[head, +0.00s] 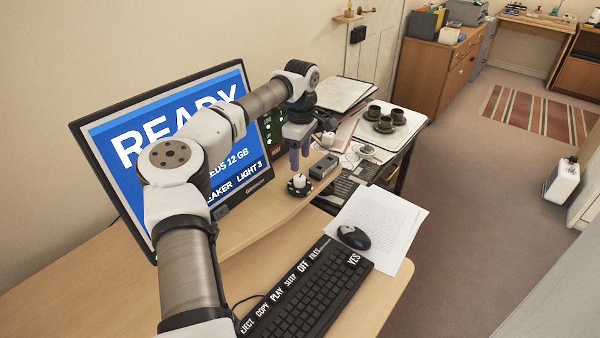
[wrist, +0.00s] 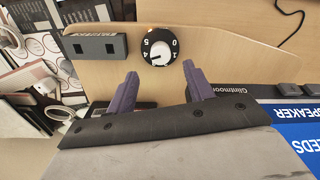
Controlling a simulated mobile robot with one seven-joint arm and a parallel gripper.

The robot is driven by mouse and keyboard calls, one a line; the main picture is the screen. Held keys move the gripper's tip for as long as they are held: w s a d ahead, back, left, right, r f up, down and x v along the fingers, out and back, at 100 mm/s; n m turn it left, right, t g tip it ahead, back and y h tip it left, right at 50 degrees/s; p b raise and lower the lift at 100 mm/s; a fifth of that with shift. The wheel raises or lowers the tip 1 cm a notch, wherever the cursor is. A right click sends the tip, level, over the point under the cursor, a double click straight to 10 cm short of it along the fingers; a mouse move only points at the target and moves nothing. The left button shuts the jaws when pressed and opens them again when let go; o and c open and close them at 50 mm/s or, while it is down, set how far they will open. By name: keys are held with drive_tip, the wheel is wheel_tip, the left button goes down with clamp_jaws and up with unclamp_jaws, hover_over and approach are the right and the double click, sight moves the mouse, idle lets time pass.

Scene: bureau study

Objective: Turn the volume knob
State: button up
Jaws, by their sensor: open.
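The volume knob is a white knob on a round black dial (wrist: 160,47) with white numbers around it, upside down in the wrist view. In the head view the dial (head: 300,186) sits on the wooden shelf below the monitor's right corner. I cannot tell exactly which number the knob's pointer marks. My gripper (head: 299,158) hangs fingers down above the dial, open and empty. In the wrist view the purple fingers of my gripper (wrist: 161,77) are spread wide, with the dial beyond and between their tips. They look apart from the knob.
A small grey box (head: 324,167) stands close beside the dial; it also shows in the wrist view (wrist: 96,47). The monitor (head: 115,125) reads READY behind my arm. A keyboard (head: 306,294), mouse (head: 354,237) and papers (head: 388,222) lie in front. Cups (head: 398,115) stand on a tray to the right.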

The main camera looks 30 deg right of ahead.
sight(301, 176)
wheel_tip(301, 176, up, 7)
drive_tip(key=shift+b, duration=0.35)
drive_tip(key=shift+d, duration=0.1)
idle(0.3)
